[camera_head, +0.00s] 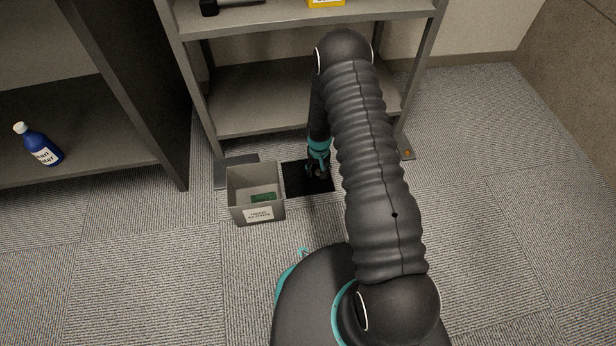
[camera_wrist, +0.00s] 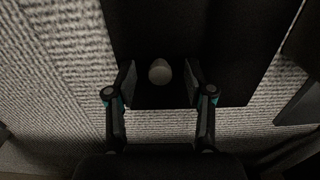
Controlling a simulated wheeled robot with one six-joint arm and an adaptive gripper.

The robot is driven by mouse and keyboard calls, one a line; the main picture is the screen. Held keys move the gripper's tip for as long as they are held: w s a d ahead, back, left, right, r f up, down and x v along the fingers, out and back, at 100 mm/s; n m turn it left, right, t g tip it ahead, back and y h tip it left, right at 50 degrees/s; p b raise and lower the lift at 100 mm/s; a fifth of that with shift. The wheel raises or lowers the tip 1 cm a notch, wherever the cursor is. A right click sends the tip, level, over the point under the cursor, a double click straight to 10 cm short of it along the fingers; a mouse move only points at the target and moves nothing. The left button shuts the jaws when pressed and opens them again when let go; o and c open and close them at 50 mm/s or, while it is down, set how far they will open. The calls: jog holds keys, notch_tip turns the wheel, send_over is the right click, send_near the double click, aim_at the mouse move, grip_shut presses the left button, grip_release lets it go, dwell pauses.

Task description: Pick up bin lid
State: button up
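The bin lid appears to be the flat black square (camera_head: 295,182) on the carpet, just right of the open bin. In the wrist view the dark panel (camera_wrist: 235,60) has a pale rounded knob (camera_wrist: 160,72) on it. My gripper (camera_head: 318,173) points down over the black square. In the wrist view my gripper (camera_wrist: 161,82) is open, with one finger on each side of the knob and a visible gap on both sides. My arm hides part of the area to the right of the square in the head view.
The grey labelled bin (camera_head: 233,185) stands left of the lid with a green item (camera_head: 263,197) inside. A grey shelf unit (camera_head: 240,95) stands close behind. A blue bottle (camera_head: 42,148) sits on the dark left shelf. Carpet is clear in front and right.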

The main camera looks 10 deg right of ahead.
grip_shut()
jog(key=shift+r, duration=0.1)
